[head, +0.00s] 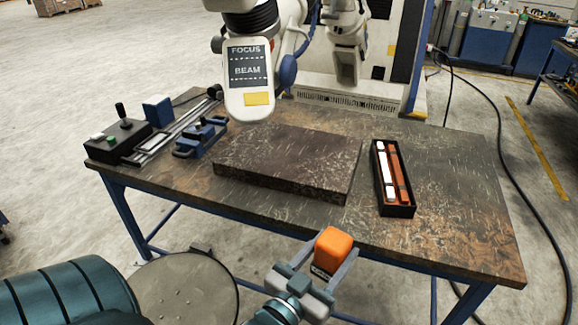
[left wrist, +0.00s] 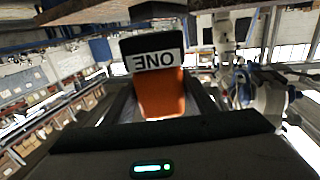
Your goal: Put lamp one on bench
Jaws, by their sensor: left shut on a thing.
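Lamp one (head: 334,248) is an orange block with a dark end and a white label. It also shows in the left wrist view (left wrist: 162,97), where the label reads ONE upside down. My left gripper (head: 330,256) is shut on lamp one, with a finger on each side. It holds the lamp just off the front edge of the bench (head: 440,232) in the head view. The bench has a worn brown top and blue legs. My right gripper is not in view.
A thick dark slab (head: 285,165) lies mid-bench. A black tray (head: 398,206) with white and reddish bars lies right of it. A control box (head: 118,138) and blue clamp (head: 200,138) are left. The white microscope head (head: 250,85) hangs above. The bench's front right is clear.

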